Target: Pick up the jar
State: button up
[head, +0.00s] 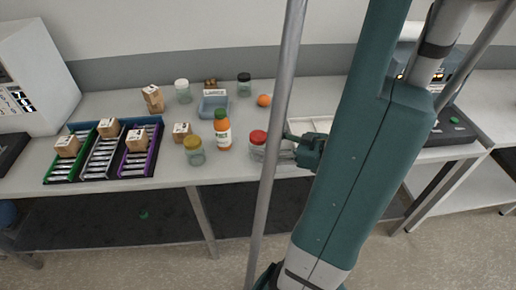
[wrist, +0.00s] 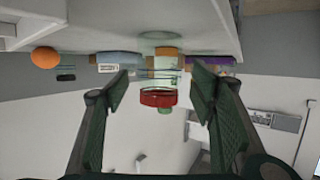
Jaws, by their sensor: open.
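A clear jar with a red lid (head: 257,146) stands upright near the front edge of the table, partly hidden behind a grey pole. My gripper (head: 288,150) is just right of this jar, low over the table, with its fingers pointing left at it. In the wrist view, which is upside down, the open fingers (wrist: 160,80) spread on either side of the red lid (wrist: 158,98). The jar appears beyond the fingertips, and I cannot tell whether they touch it. Other jars have a yellow lid (head: 195,155), a white lid (head: 183,95) and a black lid (head: 244,88).
An orange (head: 264,100) and a blue container (head: 213,111) lie farther back. Small boxes (head: 181,132) and a sorting tray (head: 157,162) are at left. A white tray (head: 312,122) is behind my gripper.

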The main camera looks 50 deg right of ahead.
aim_at(265, 144)
jog(key=shift+b+x, duration=0.35)
jog(key=shift+x, duration=1.3)
jog(key=shift+c, duration=0.5)
jog(key=c, duration=1)
